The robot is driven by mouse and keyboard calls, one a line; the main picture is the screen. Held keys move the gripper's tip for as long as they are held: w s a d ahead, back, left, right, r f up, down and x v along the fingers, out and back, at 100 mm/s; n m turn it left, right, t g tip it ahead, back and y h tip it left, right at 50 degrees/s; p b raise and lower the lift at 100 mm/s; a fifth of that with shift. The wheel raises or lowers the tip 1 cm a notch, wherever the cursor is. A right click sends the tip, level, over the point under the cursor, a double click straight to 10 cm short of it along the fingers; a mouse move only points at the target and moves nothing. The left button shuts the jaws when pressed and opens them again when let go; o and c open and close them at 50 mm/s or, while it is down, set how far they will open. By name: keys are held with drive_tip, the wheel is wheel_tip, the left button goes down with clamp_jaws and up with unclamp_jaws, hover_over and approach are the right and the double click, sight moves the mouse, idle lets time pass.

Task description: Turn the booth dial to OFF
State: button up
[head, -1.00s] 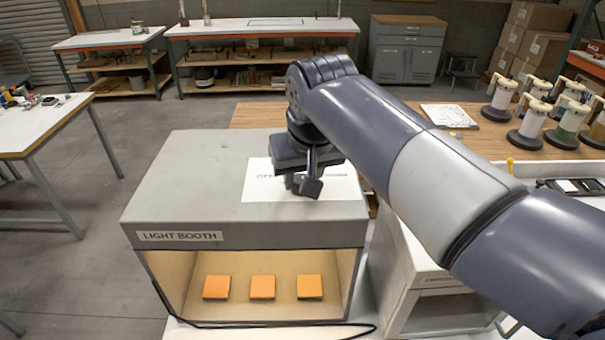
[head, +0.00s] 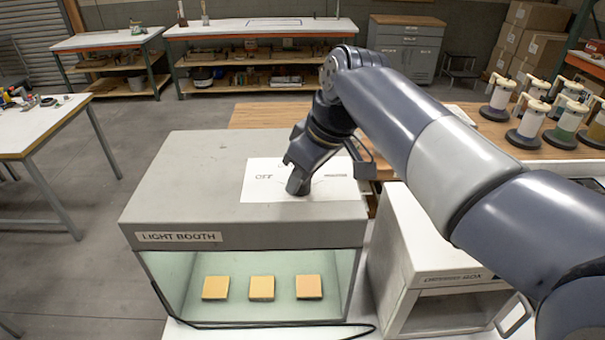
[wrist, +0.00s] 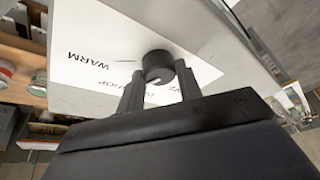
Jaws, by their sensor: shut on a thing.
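The light booth (head: 170,205) is a grey box with a white label plate (head: 258,188) on top. The word OFF is readable at the plate's left in the head view. The black round booth dial (wrist: 158,62) stands on the plate in the wrist view; in the head view my gripper hides it. My gripper (head: 298,180) is tilted over the plate, its two fingers (wrist: 158,74) shut on the dial's sides. WARM and part of another word show on the plate; other lettering is hidden behind the fingers. A pale mark shows on the dial near the fingers.
Three tiles (head: 262,288) lie inside the booth under pale greenish light. A second light-grey box (head: 405,235) stands close to the right. A black cable (head: 270,326) runs along the front. Several capped containers (head: 531,125) stand on the wooden table at right.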

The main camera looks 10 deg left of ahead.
drive_tip(key=n+g, duration=0.1)
drive_tip(key=n, duration=0.3)
drive_tip(key=shift+w+n+g, duration=0.15)
drive_tip(key=shift+n+g, duration=0.15)
drive_tip(key=shift+g, duration=0.1)
drive_tip(key=n+g, duration=0.1)
drive_tip(key=n, duration=0.2)
drive_tip(key=shift+w+n, duration=0.1)
drive_tip(key=shift+n, duration=0.3)
drive_tip(key=n+g, duration=0.1)
drive_tip(key=n, duration=0.1)
drive_tip(key=n+g, duration=0.1)
drive_tip(key=n, duration=0.1)
drive_tip(key=shift+w+h, duration=0.1)
drive_tip(key=shift+h, duration=0.2)
drive_tip(key=shift+a+n+g+h, duration=0.1)
drive_tip(key=shift+n+g+h, duration=0.4)
drive_tip(key=shift+n, duration=1.5)
drive_tip(key=o, duration=1)
